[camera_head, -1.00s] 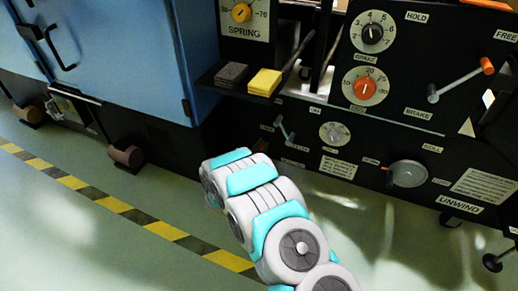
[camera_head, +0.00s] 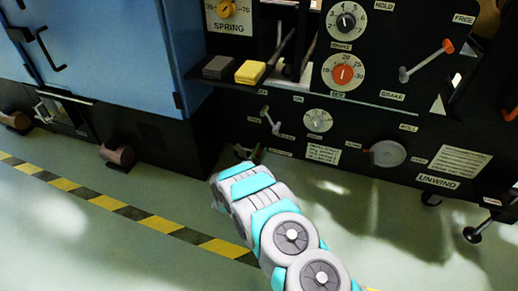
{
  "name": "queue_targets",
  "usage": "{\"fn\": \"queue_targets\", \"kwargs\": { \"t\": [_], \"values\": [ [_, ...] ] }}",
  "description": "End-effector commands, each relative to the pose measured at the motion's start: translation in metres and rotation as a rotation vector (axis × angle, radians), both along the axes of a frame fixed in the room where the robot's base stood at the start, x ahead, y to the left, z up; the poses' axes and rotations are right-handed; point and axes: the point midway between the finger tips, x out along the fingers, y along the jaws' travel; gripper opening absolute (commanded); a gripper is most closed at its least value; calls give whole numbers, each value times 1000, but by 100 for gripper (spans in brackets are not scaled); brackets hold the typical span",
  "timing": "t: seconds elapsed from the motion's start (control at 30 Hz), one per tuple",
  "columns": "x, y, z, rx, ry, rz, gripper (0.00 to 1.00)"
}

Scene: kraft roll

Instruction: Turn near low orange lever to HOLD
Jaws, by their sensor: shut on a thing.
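An orange-tipped lever (camera_head: 426,61) with a grey rod is on the dark machine panel at upper right. Its tip points up and right, towards the FREE label (camera_head: 464,19). The HOLD label (camera_head: 384,5) is at the top edge, left of FREE. A second orange piece (camera_head: 511,114) is cut off by the right edge; I cannot tell whether it is another lever's end. My arm's white and turquoise links rise from the bottom to the middle. My gripper cannot be made out; the far end of the arm is hidden behind its links.
An orange dial (camera_head: 343,71) and a black dial (camera_head: 346,21) are left of the lever. A small shelf holds a yellow block (camera_head: 250,72) and a grey block (camera_head: 220,66). A blue cabinet (camera_head: 110,60) stands at left. The striped floor at lower left is clear.

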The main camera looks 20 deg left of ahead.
Motion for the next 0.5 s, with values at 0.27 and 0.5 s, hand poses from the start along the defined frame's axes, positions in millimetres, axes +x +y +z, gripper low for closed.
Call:
{"fn": "queue_targets", "kwargs": {
  "t": [0.27, 0.5],
  "values": [
    [-2, 7, -11, 91, -2, 17, 0],
    [-3, 8, -15, 110, 2, 19, 0]
  ]
}}
